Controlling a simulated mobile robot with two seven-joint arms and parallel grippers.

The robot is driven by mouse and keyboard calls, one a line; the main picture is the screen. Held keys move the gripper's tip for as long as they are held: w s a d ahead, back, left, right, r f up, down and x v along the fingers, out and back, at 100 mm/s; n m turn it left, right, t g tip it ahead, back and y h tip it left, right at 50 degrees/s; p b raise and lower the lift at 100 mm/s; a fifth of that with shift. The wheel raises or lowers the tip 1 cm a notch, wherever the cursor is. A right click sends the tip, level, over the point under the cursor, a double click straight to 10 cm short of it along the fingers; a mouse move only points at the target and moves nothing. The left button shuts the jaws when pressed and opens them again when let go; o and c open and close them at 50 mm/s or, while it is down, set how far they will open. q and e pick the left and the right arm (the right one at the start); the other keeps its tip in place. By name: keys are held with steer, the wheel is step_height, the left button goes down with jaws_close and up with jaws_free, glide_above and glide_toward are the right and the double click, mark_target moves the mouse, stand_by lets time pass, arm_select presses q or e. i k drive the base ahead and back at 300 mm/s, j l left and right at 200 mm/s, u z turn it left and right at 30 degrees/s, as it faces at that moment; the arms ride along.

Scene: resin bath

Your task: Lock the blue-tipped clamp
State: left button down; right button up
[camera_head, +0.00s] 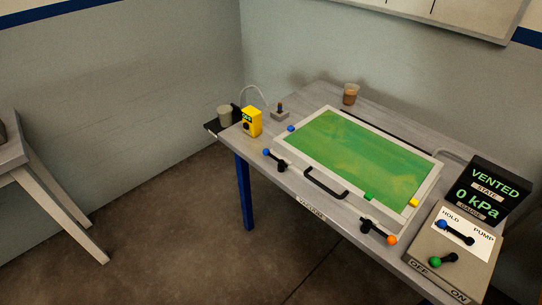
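The blue-tipped clamp (274,158) is on the front-left edge of the framed green panel on the table. Its blue tip points out to the left, away from the panel, and its dark base sits by the frame. Whether it is locked is too small to tell. Neither of my grippers is in view.
An orange-tipped clamp (379,233) and a black handle (325,186) line the same front edge of the green panel (365,145). A control box (455,255) and a display reading VENTED, 0 kPa (484,193) stand right.

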mark_target(266, 151)
steer(key=i+j, duration=0.15)
steer(key=j, duration=0.25)
steer(key=i+j, duration=0.15)
steer(key=j, duration=0.2)
steer(key=i+j, duration=0.15)
steer(key=j, duration=0.25)
steer(key=i+j, duration=0.2)
steer(key=j, duration=0.2)
steer(key=z, duration=1.95)
